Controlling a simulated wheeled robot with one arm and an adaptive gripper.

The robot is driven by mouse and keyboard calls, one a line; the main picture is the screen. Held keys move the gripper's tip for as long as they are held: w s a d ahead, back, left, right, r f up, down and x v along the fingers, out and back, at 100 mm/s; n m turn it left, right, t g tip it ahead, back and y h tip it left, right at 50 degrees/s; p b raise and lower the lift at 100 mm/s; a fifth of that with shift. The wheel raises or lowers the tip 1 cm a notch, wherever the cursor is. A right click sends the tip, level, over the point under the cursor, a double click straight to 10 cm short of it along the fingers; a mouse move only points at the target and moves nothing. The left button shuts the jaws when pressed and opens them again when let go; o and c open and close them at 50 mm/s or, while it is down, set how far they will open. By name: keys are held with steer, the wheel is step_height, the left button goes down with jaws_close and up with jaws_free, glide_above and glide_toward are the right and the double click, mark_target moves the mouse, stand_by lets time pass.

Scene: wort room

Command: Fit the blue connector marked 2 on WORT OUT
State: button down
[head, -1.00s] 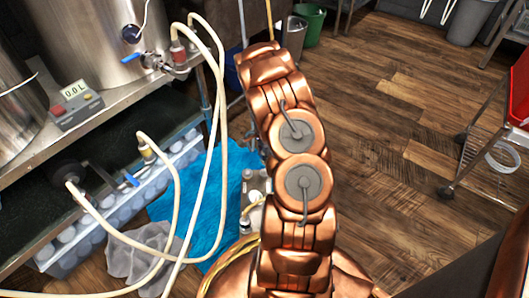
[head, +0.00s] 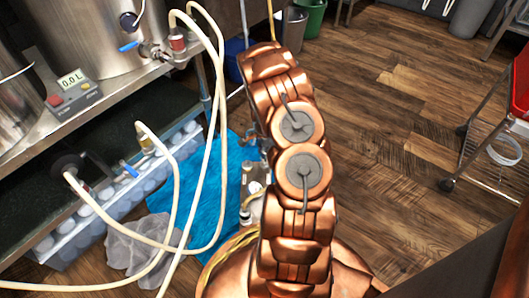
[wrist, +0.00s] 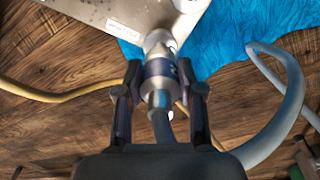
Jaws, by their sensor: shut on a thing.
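In the wrist view my gripper (wrist: 163,92) is shut on a metal connector with a dark blue band (wrist: 160,72). The connector's pale front end points at a light metal unit (wrist: 95,8) with a small label (wrist: 122,32), too blurred to read surely. A pale round fitting (wrist: 188,5) is just beyond the connector; I cannot tell whether they touch. The number 2 is not readable. In the head view the unit (head: 255,190) is partly behind my arm, and my gripper is hidden.
A blue cloth (head: 205,190) lies on the wood floor beside the unit. Cream hoses (head: 180,130) hang from the steel kettle stand at left. A yellow hose (wrist: 55,96) crosses the floor. A red-topped cart (head: 490,110) stands at right; the floor between is clear.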

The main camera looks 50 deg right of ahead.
steer(key=shift+a+f+b, duration=0.1)
steer(key=shift+f+b, duration=0.2)
steer(key=shift+f, duration=1)
stand_by(0.9)
steer(key=c, duration=0.6)
jaws_free()
steer(key=shift+c, duration=0.2)
steer(key=shift+r, duration=0.15)
steer(key=shift+r, duration=6)
steer(key=s+a+r+n+p, duration=0.25)
steer(key=a+r+p, duration=0.5)
steer(key=r, duration=0.75)
steer(key=s+a+r+n+p, duration=0.1)
steer(key=a+r+n+p, duration=0.3)
steer(key=a+r+p, duration=0.7)
steer(key=s+a+r+n+p, duration=0.2)
steer(key=a+r+n+p, duration=0.3)
steer(key=r, duration=1.3)
steer(key=s+a+r+n+g+p, duration=0.1)
steer(key=s+a+r+n+p, duration=0.4)
steer(key=s+r+p, duration=0.5)
steer(key=s+a+r+n+p, duration=0.5)
steer(key=s+a+r+p, duration=0.3)
steer(key=r, duration=0.9)
steer(key=s+p, duration=0.2)
steer(key=p, duration=0.2)
steer(key=shift+a+r+g, duration=0.15)
steer(key=shift+r+g, duration=0.05)
steer(key=shift+g, duration=0.2)
